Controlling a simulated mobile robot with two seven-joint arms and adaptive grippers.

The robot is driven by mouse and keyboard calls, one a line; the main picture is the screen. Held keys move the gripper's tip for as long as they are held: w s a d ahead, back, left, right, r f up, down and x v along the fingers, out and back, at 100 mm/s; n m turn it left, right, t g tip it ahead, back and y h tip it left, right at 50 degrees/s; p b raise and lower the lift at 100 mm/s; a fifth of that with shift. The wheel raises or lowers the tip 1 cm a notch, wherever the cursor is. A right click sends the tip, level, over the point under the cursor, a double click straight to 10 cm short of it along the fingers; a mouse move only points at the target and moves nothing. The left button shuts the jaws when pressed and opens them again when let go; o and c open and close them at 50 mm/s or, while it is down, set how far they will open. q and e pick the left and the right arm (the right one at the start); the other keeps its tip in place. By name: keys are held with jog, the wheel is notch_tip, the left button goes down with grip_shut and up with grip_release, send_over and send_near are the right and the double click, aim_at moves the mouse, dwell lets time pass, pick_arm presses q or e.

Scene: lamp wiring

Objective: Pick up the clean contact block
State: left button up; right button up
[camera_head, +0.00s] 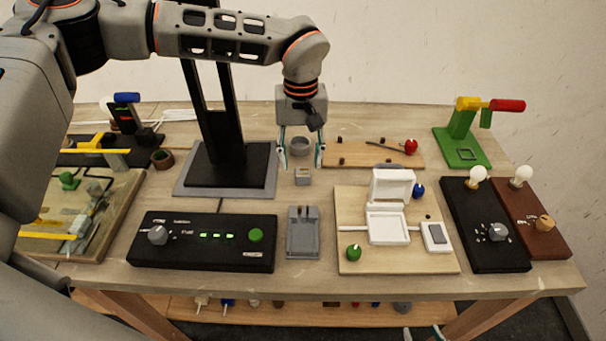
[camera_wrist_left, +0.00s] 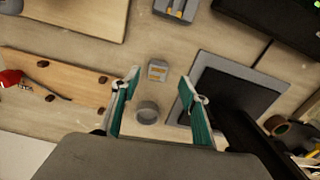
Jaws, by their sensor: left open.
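In the left wrist view the small block (camera_wrist_left: 157,70) shows just beyond the gap between my fingertips. My left gripper (camera_head: 302,164) is open and empty, pointing down, with its fingers spread above and just behind the block. It also shows in the left wrist view (camera_wrist_left: 161,86). Nothing visibly touches the block. Whether its contacts are clean is too small to tell.
A round grey cup (camera_head: 299,146) stands behind the block, between my fingers in view. The black stand (camera_head: 230,168) is close on the left. A wooden board with a red knob (camera_head: 375,153) lies right. A grey holder (camera_head: 303,233) is in front.

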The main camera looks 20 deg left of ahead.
aim_at(303, 172)
pick_arm(q)
jog(key=f, duration=0.4)
jog(key=shift+w, duration=0.35)
jog(key=shift+d, duration=0.1)
jog(key=shift+c, duration=0.3)
jog(key=c, duration=1.1)
jog(key=shift+o, duration=0.2)
